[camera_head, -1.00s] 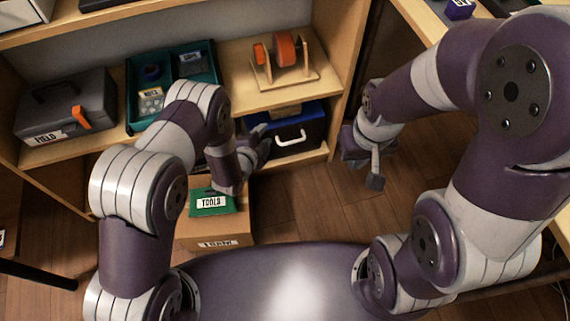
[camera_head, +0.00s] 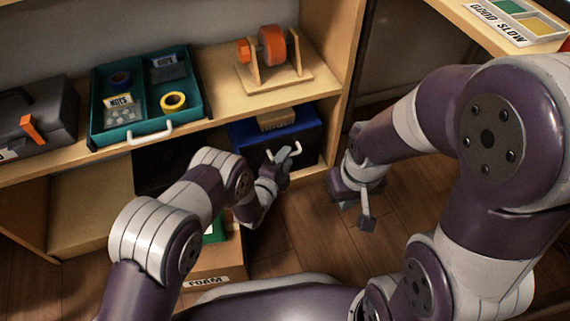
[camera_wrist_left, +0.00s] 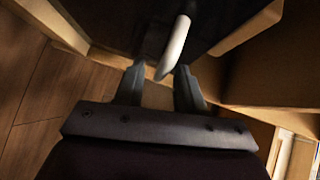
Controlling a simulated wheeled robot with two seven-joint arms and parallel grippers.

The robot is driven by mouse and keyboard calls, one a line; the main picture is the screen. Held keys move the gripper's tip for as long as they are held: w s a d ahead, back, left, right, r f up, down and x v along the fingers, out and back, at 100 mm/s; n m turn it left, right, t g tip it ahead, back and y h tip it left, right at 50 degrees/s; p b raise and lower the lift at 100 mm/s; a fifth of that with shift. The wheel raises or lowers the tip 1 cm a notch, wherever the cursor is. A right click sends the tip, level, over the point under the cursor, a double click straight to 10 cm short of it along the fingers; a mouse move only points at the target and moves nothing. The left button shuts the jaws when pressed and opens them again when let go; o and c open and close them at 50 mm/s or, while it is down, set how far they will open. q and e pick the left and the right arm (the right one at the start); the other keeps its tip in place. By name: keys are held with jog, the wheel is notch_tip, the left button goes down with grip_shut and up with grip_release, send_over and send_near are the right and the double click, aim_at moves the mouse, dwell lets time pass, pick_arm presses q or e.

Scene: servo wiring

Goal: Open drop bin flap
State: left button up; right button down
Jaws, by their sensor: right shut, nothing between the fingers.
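A drop bin (camera_head: 245,130) with a blue rim and a dark front flap (camera_head: 308,143) sits on the lower shelf in the head view. A white handle (camera_head: 296,148) is on the flap, which looks closed. My left gripper (camera_head: 284,157) is at the handle, partly overlapping it. In the left wrist view, its two fingers (camera_wrist_left: 160,74) are apart, with the white handle (camera_wrist_left: 176,42) reaching down between the tips against the dark flap (camera_wrist_left: 225,18). Whether they touch it I cannot tell. My right gripper (camera_head: 366,208) is shut and empty, over the floor right of the bin.
A teal tray (camera_head: 188,118) with tape and small items, a grey toolbox (camera_head: 55,100) and an orange reel on a wooden stand (camera_head: 272,70) are on the shelf above. A cardboard box (camera_head: 215,262) stands below my left arm. Open floor (camera_head: 305,225) lies before the bin.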

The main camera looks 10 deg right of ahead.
pick_arm(q)
jog(key=shift+w+d, duration=0.1)
grip_shut()
